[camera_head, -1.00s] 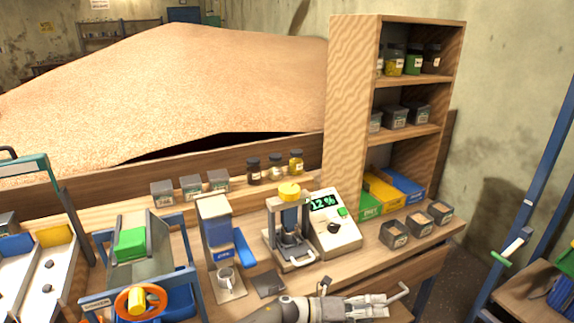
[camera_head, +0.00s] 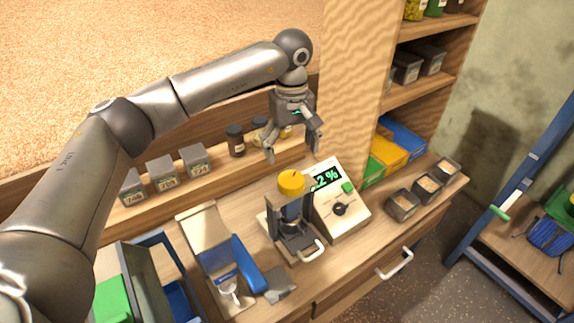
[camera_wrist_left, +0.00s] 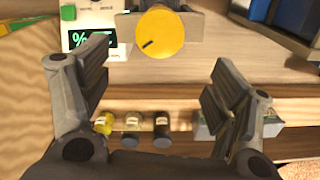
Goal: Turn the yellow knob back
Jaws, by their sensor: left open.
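The yellow knob (camera_head: 291,183) sits on top of a small dark press (camera_head: 292,222) on the workbench. In the left wrist view the round yellow knob (camera_wrist_left: 160,31) shows from above with a short dark mark near its left edge. My left gripper (camera_head: 293,151) is open and empty and points down, above and slightly behind the knob. In the left wrist view the fingers of my left gripper (camera_wrist_left: 161,85) are spread wide, and the knob lies beyond them toward the top, apart from them. My right gripper is not in view.
A meter (camera_head: 339,199) with a green display stands right beside the press. A blue-handled device (camera_head: 228,262) stands to its left. Jars (camera_head: 236,140) and grey boxes (camera_head: 160,170) line the back ledge. A wooden shelf (camera_head: 357,100) rises behind right.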

